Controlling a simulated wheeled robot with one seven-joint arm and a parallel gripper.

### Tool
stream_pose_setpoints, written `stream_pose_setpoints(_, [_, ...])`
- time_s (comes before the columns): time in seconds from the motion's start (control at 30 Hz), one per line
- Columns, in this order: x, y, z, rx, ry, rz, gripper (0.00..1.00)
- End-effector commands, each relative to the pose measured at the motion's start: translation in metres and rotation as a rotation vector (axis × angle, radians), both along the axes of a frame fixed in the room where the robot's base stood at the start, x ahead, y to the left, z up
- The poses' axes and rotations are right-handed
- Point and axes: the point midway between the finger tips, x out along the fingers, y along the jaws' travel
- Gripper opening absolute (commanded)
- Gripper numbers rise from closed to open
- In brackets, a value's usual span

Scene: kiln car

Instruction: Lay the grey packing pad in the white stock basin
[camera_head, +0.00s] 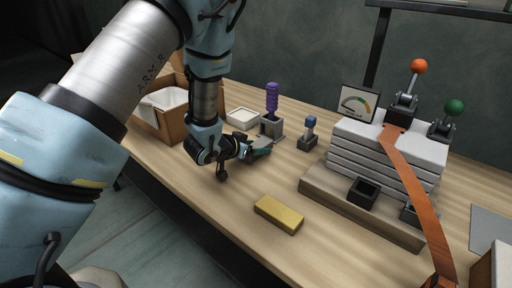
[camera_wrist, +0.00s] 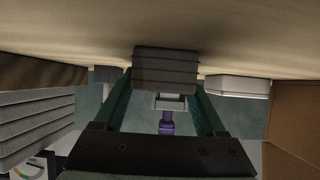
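The grey packing pad (camera_wrist: 165,70) is a dark, ribbed block in the wrist view, spanning the space between the green fingertips of my gripper (camera_wrist: 164,80). The fingers touch its two sides, so my gripper is shut on it. In the head view my gripper (camera_head: 258,150) is low over the table, in front of the purple-handled fixture, and I cannot make out the pad clearly there. The white stock basin (camera_head: 242,118) is a shallow pale tray on the table, behind and slightly left of my gripper. It also shows at the right in the wrist view (camera_wrist: 238,87).
A purple-handled fixture (camera_head: 272,100) stands right of the basin, with a blue-topped one (camera_head: 309,132) beyond. A cardboard box (camera_head: 155,122) is at left. A yellow block (camera_head: 279,215) lies in front. Grey slabs (camera_head: 385,160) with an orange strap and levers stand at right.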

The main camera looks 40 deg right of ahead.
Motion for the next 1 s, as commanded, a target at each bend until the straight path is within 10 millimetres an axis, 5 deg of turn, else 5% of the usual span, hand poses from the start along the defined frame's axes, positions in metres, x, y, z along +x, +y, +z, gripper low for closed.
stream_pose_setpoints(0.43, [0.0, 0.002, 0.005, 0.0, 0.0, 0.001, 0.85])
stream_pose_setpoints(1.0, [-0.023, 0.09, 0.053, -0.001, 0.0, 0.002, 0.85])
